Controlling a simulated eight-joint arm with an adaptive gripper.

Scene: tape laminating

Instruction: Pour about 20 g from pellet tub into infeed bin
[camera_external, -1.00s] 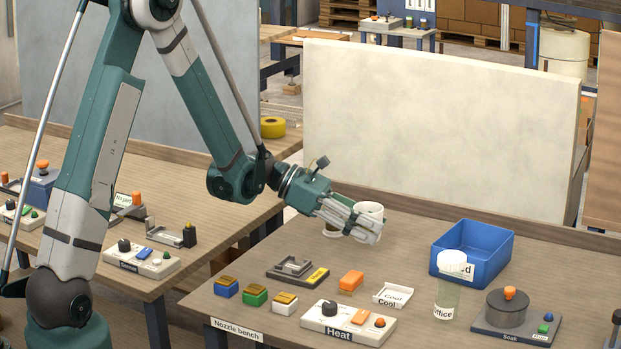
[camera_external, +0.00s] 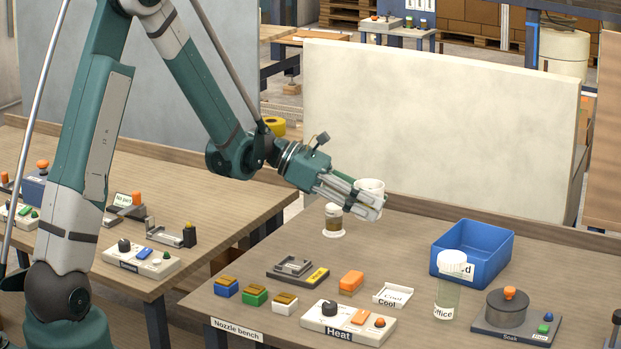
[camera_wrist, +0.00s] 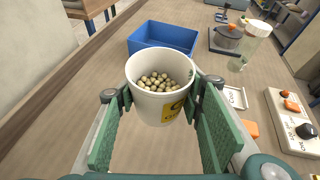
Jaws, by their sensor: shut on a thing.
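My gripper (camera_external: 368,205) is shut on a white tub (camera_wrist: 158,107) with a yellow label, which holds many pale round pellets. The tub (camera_external: 371,189) is in the air above the bench and looks about upright; in the wrist view its open top faces the camera. A blue open bin (camera_external: 470,275) stands on the bench to the right of the tub, with a partly hidden label on its front. The bin (camera_wrist: 165,52) also shows in the wrist view, just beyond the tub, and its visible inside looks empty.
A clear jar with a white lid (camera_external: 449,285) stands close in front of the bin. A pot on a plate (camera_external: 507,308) is at the right.

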